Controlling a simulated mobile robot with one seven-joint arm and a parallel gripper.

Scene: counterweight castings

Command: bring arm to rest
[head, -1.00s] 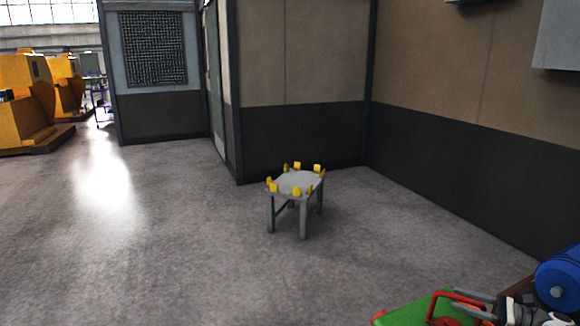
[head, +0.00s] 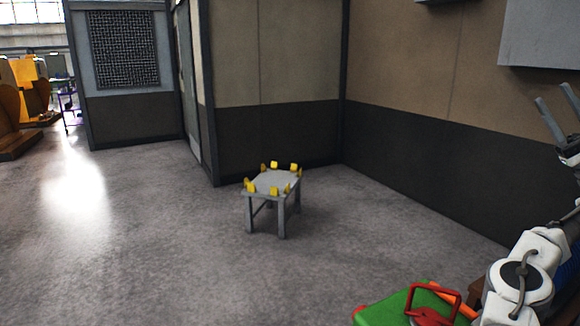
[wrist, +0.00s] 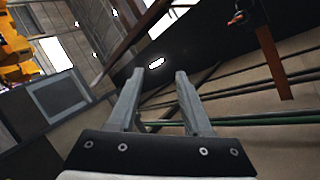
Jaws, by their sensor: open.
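My gripper (head: 554,95) is at the right edge of the head view, raised in front of the brown wall with its two grey fingers pointing up. In the wrist view, the fingers of my gripper (wrist: 160,72) are spread apart with nothing between them. My white arm shows at the lower right of the head view. The wrist view looks up, tilted, at the walls and roof beams.
A small grey stand (head: 276,183) with several yellow blocks around its top is on the open floor. A green case (head: 400,308) with a red handle (head: 434,300) lies at bottom right, close to my arm. A grey box (head: 542,40) is on the right wall.

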